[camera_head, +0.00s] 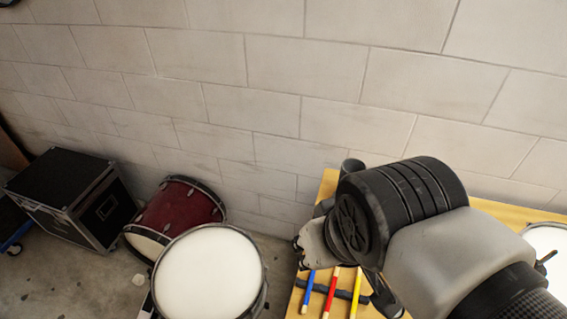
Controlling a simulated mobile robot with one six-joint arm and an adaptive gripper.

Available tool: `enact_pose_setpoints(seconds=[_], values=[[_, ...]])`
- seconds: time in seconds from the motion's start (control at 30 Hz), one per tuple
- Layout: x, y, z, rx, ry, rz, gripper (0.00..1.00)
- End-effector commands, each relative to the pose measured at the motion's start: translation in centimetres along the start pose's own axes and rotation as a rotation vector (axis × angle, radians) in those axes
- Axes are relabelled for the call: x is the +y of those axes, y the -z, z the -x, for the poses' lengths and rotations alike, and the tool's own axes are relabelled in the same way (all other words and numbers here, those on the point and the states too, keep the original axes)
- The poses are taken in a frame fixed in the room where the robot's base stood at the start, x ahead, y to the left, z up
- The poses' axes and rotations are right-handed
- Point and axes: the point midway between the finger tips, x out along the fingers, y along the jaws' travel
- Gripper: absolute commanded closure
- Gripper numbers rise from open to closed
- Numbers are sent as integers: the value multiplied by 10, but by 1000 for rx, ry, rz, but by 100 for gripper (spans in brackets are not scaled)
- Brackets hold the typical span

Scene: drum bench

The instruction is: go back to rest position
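My arm comes in from the lower right, and its black and grey wrist hangs over a yellow bench (309,295). My gripper (312,245) is mostly hidden behind the wrist, so its fingers do not show clearly. I see nothing held in it. Three sticks lie side by side on the bench below the wrist: a blue one (309,288), a red one (331,290) and a yellow one (355,292). They rest across a dark bar.
A white-topped drum (208,275) stands left of the bench, with a red drum (180,208) behind it. A black case (75,196) stands at the far left. Another white drumhead (546,240) shows at the right edge. A block wall (270,90) closes the back.

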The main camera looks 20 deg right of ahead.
Motion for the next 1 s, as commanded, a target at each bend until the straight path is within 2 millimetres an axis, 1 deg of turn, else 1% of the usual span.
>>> enact_pose_setpoints(seconds=[0.33, 0.43, 0.6, 0.7, 1.0], values=[[0, -2, -1, 3, 1, 3, 69], [0, -6, -11, 3, 1, 3, 69], [0, -20, -42, 3, 1, 3, 69], [0, -24, -53, 2, 1, 2, 69], [0, -24, -53, 2, 1, 2, 69]])
